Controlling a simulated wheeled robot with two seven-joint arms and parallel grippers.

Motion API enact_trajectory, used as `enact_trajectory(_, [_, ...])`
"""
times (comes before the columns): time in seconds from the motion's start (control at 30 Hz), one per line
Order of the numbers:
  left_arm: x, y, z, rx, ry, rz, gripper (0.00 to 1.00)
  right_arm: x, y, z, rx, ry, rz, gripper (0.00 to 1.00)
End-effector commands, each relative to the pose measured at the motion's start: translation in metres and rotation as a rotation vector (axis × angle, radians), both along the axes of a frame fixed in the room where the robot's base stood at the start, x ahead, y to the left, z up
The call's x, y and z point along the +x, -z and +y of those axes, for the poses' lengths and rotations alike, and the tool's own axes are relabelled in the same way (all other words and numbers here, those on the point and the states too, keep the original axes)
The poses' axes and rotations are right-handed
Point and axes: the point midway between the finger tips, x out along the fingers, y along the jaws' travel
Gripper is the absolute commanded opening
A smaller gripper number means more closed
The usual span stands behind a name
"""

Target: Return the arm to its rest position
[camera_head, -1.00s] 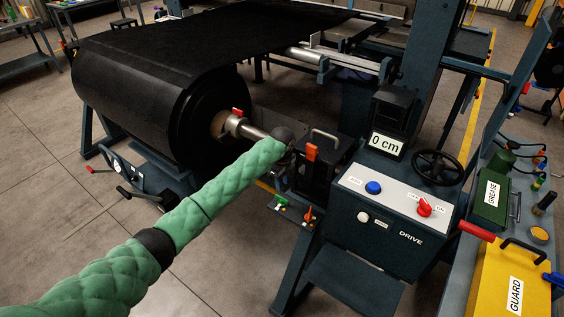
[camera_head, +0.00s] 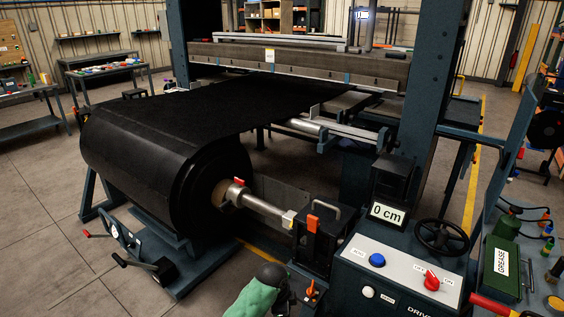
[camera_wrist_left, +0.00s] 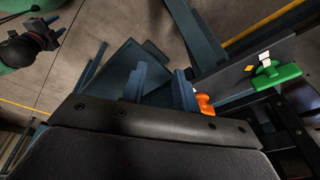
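My left arm (camera_head: 254,297), in a green quilted sleeve with a dark joint, shows only at the bottom edge of the head view. It is low, in front of the roll stand and left of the drive panel. The gripper at its end cannot be made out there. In the left wrist view my left gripper (camera_wrist_left: 160,86) has its two blue-grey fingers apart, with nothing between them. An orange knob (camera_wrist_left: 205,103) and a green handle (camera_wrist_left: 275,75) show beyond the fingers, to the right.
The drive panel (camera_head: 398,277) has a blue button and a red switch. A display (camera_head: 388,213) reads 0 cm, beside a handwheel (camera_head: 441,237). A large black belt roll (camera_head: 165,180) stands at left. A green grease box (camera_head: 502,268) is at right. Open floor (camera_head: 50,215) lies left.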

Motion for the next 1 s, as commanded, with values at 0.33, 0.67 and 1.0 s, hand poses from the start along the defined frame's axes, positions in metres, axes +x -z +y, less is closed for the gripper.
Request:
enact_trajectory(0.33, [-0.088,0.006,0.041,-0.079,-0.368,0.023,0.3,0.001,0.0,0.001,0.001,0.001,-0.001,0.36])
enact_trajectory(0.67, [-0.169,-0.004,0.101,-0.117,-0.745,0.033,0.3,0.002,-0.001,0.002,0.003,0.001,-0.003,0.36])
enact_trajectory(1.0, [-0.252,-0.028,0.171,-0.122,-1.116,0.017,0.3,0.002,-0.001,0.002,0.002,0.001,-0.003,0.36])
